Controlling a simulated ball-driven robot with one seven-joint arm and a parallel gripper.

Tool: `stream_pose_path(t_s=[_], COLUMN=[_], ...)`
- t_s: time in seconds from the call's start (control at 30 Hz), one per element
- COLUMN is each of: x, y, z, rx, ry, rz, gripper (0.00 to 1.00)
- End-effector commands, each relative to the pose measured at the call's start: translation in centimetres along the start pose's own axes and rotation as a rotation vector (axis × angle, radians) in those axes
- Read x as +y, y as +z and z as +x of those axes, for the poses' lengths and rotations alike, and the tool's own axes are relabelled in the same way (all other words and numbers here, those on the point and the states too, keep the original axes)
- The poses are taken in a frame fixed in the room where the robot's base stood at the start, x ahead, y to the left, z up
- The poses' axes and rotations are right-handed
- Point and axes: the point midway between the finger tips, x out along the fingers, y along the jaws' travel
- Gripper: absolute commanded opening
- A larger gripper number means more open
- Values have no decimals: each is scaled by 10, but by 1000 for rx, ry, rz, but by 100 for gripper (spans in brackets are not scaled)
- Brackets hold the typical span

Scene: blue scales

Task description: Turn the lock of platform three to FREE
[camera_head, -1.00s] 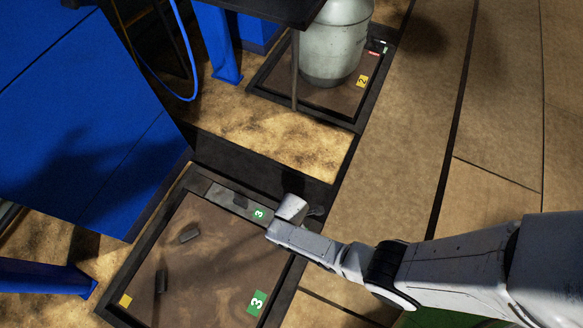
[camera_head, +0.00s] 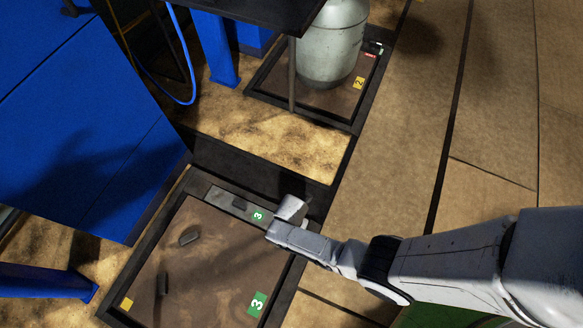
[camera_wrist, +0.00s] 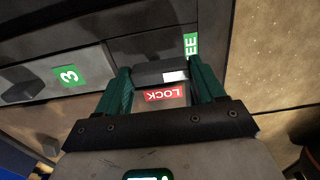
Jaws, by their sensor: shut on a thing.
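Platform three (camera_head: 200,285) is a brown plate in a dark frame with green "3" labels, at the lower left of the head view. My gripper (camera_head: 290,212) is over its upper right corner, and in this view it hides the lock. In the wrist view my gripper's green fingers (camera_wrist: 162,84) are shut on the lock (camera_wrist: 150,78), a dark piece with a white mark. A red LOCK label (camera_wrist: 166,95) shows between the fingers. A green label (camera_wrist: 190,46), partly covered so that only "EE" reads, is beyond the right finger.
Platform two (camera_head: 275,88) bears a grey tank (camera_head: 332,45) at the top. A blue cabinet (camera_head: 85,120) and a blue leg (camera_head: 40,280) stand on the left. The tan floor (camera_head: 400,150) on the right is clear.

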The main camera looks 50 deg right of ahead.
Motion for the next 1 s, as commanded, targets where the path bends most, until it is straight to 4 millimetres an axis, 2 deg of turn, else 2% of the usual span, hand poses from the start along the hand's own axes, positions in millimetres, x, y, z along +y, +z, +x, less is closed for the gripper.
stream_pose_path(t_s=[0.47, 0.5, 0.73, 1.0], x=[0, 0, 0, 0], y=[0, 0, 0, 0], z=[0, 0, 0, -2], rx=[-1, -1, 0, 0], ry=[0, 0, 0, 0], rz=[-16, -16, -14, -12], gripper=[38, 72, 94, 94])
